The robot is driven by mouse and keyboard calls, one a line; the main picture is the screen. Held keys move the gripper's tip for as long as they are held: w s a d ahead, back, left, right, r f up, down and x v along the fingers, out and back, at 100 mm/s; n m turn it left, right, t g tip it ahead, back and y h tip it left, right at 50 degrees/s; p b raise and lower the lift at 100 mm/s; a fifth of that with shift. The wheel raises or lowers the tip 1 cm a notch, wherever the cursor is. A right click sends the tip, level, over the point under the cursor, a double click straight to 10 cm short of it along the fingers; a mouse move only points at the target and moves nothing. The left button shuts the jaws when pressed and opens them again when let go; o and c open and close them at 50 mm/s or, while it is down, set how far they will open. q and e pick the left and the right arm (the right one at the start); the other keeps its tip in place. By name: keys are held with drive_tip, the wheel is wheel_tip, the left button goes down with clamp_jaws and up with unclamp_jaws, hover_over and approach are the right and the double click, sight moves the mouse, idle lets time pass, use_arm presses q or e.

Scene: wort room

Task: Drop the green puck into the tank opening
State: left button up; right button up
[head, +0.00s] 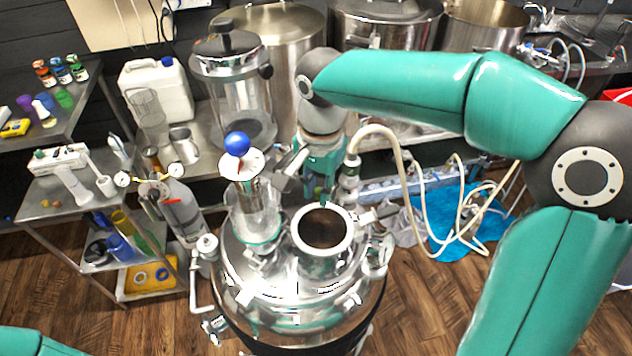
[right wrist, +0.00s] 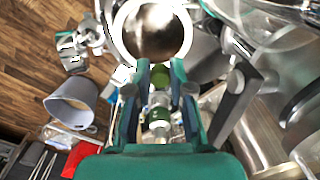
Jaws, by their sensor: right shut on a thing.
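The steel tank (head: 280,290) stands at the front centre, and its round open neck, the tank opening (head: 322,230), faces up. My right gripper (head: 320,194) is at the far rim of this opening in the head view, fingers pointing down. In the right wrist view, my right gripper (right wrist: 160,78) is shut on the small green puck (right wrist: 160,74). The tank opening (right wrist: 152,32) lies just ahead of the fingertips there. The puck is mostly hidden by the fingers in the head view. Only a piece of my left arm shows at the bottom left; its gripper is out of view.
A glass cylinder with a blue ball (head: 237,143) on top rises left of the opening. A pale hose (head: 390,135) with a metal fitting stands close to the right gripper. Shelves (head: 50,205) with small items are at the left; big steel pots (head: 270,50) stand behind.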

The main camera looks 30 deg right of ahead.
drive_tip(key=shift+s+d+f+b, duration=0.2)
drive_tip(key=shift+d+f+b, duration=0.1)
drive_tip(key=shift+f+b, duration=0.3)
wheel_tip(320, 180, down, 7)
drive_tip(key=b, duration=0.5)
drive_tip(key=shift+f+b, duration=0.15)
drive_tip(key=shift+b, duration=0.2)
drive_tip(key=shift+s+a, duration=0.1)
drive_tip(key=shift+s, duration=0.05)
drive_tip(key=o, duration=0.7)
wheel_tip(320, 180, up, 12)
drive_tip(key=shift+s, duration=0.15)
idle(0.5)
